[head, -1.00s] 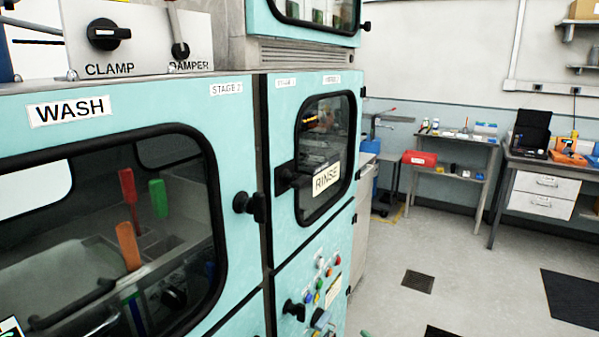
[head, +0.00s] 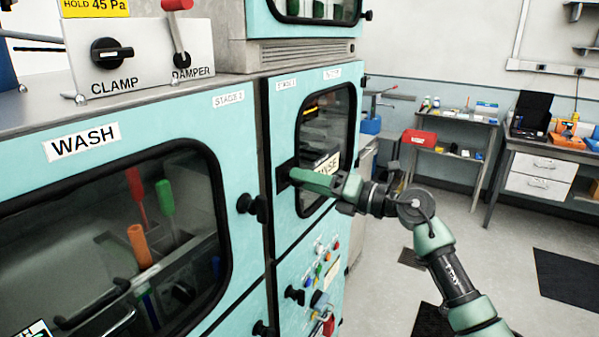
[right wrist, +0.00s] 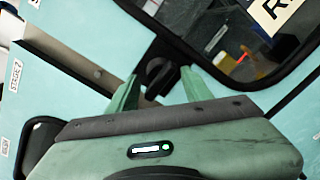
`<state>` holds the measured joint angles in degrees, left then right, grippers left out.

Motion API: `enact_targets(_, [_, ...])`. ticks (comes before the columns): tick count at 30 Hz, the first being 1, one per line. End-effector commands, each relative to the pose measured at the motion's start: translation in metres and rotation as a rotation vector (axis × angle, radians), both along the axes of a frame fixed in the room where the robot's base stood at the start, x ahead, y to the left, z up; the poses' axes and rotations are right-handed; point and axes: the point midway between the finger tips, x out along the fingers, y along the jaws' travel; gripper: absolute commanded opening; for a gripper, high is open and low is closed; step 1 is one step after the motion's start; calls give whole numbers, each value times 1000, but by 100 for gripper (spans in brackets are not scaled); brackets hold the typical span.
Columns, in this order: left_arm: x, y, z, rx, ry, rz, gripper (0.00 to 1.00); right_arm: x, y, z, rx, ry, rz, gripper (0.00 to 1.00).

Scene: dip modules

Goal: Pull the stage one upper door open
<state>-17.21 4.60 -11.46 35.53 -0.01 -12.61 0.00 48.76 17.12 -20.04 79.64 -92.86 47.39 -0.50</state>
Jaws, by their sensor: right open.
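The stage one upper door (head: 283,125) is a teal panel with a black-framed window and a RINSE label, and it looks shut. The label is partly hidden behind my right gripper (head: 297,176). The door's black handle (head: 282,177) is on its left side, just beyond the green fingertips. In the right wrist view, the handle (right wrist: 158,76) shows between and just past the two spread fingers (right wrist: 160,92) of my right gripper. The gripper is open and holds nothing; whether a finger touches the handle I cannot tell. My left gripper is not in view.
The WASH door (head: 105,215) with its own black handle (head: 250,205) is close on the left. Below the stage one upper door is a panel with coloured knobs (head: 318,270). A bench (head: 520,165) and a shelf stand at the back right, with open floor (head: 470,225) before them.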

Motion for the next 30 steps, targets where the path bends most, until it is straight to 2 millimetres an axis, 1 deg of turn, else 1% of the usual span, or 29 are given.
enact_targets(1, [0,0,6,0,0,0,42,4,6,3,3,1,1,50])
enact_targets(6, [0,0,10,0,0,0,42,13,18,1,2,2,-2,50])
enact_targets(15, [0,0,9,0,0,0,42,14,20,-1,2,0,-1,50])
enact_targets(17, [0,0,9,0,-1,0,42,14,20,-1,2,0,-1,33])
enact_targets(18, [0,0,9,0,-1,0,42,14,20,-1,2,0,-1,22])
enact_targets(20, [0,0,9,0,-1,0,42,14,20,-1,2,0,-1,6])
enact_targets(21, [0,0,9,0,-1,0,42,14,20,-1,2,0,-1,0])
enact_targets(30, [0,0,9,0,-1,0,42,14,19,-1,1,0,-2,0])
